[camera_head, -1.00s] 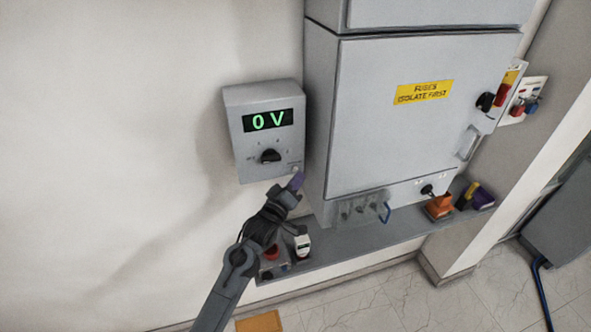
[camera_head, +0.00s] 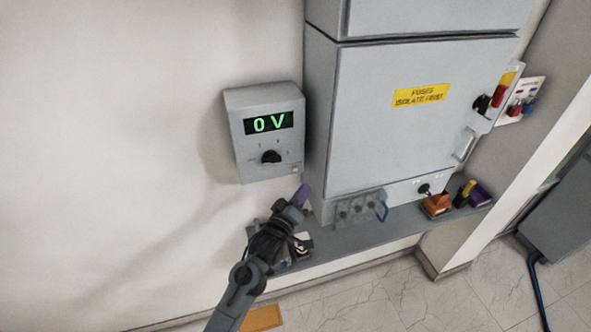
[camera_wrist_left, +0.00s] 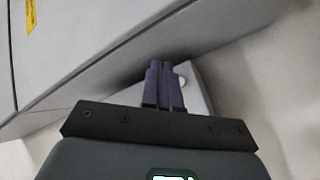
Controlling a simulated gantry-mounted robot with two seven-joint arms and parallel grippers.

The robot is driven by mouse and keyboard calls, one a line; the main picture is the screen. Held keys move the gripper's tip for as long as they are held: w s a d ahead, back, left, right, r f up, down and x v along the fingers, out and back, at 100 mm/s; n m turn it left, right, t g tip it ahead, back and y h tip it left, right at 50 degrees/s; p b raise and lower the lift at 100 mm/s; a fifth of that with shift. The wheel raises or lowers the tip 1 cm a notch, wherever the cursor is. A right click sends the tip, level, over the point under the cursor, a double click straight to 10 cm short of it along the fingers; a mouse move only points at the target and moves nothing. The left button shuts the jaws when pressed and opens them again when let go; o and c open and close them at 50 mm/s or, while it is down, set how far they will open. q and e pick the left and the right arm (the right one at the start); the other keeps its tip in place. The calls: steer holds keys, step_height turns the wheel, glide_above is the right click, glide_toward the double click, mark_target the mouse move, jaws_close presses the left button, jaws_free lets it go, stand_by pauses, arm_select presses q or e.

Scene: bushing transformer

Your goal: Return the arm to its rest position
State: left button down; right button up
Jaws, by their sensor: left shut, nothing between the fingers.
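My left gripper (camera_head: 301,194) has purple fingertips. It is in the lower middle of the head view, just below the grey control box and left of the cabinet's lower edge. In the left wrist view its purple fingers (camera_wrist_left: 164,85) are together with nothing between them. The control box (camera_head: 240,155) on the wall reads 0 V in green and has a black knob (camera_head: 271,156). The gripper looks apart from the box in the head view. My right gripper does not show.
A grey cabinet (camera_head: 390,140) with a yellow fuse label (camera_head: 421,95) stands to the right. A shelf (camera_head: 350,238) below it holds an orange container (camera_head: 436,204) and other small items. My left forearm hides part of the shelf's left end. The wall at left is clear.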

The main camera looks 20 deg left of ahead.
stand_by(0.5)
arm_select(q)
steer(key=s+f+g+p, duration=0.45)
steer(key=s+f, duration=0.65)
steer(key=s, duration=0.4)
steer(key=s+a+r+m+g+y+p, duration=0.1)
steer(key=s+m+g, duration=0.4)
steer(key=s, duration=0.8)
steer(key=s+r+m+g+p, duration=0.2)
steer(key=s+m+g, duration=0.3)
steer(key=s, duration=0.8)
steer(key=shift+a+r+m+y, duration=0.3)
steer(key=shift+a+r+y, duration=0.1)
steer(key=shift+r, duration=0.2)
steer(key=shift+g, duration=0.25)
